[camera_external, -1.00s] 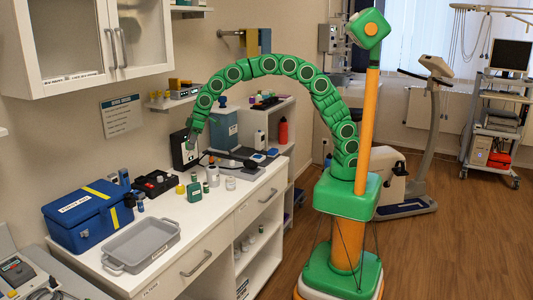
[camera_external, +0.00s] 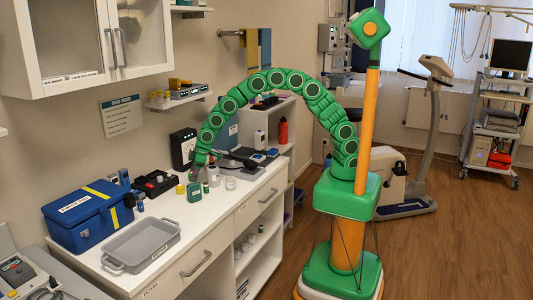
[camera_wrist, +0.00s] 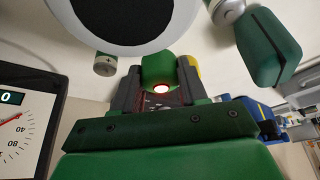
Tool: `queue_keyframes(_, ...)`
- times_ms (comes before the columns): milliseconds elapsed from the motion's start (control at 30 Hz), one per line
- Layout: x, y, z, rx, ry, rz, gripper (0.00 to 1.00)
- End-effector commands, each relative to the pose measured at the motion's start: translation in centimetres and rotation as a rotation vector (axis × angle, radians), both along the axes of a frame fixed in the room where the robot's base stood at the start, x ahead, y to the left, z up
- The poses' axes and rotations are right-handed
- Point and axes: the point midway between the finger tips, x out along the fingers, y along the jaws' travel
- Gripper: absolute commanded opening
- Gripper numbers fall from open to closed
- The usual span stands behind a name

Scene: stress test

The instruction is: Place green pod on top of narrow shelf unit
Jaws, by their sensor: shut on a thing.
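My gripper (camera_external: 197,174) is low over the white counter, among small bottles. In the wrist view my gripper (camera_wrist: 160,88) has its fingers closed on a green rounded thing, which looks like the green pod (camera_wrist: 158,65); a small light glows in front of it. In the external view the held thing is too small and covered to make out. A white shelf unit (camera_external: 297,108), which looks like the narrow one, stands past the counter's far end, with a red bottle (camera_external: 283,130) on it.
A blue box (camera_external: 85,218), a grey tray (camera_external: 145,262) and a black tray (camera_external: 155,184) are further left. A black-framed gauge (camera_external: 183,148) stands by the wall.

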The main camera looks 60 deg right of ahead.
Motion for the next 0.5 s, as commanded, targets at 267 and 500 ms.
queue_keyframes(267, -0.1, -0.1, -3.3, -0.004, 0.005, 0.001, 0.09)
queue_keyframes(500, -0.1, 0.0, -3.5, -0.002, 0.002, 0.001, 0.09)
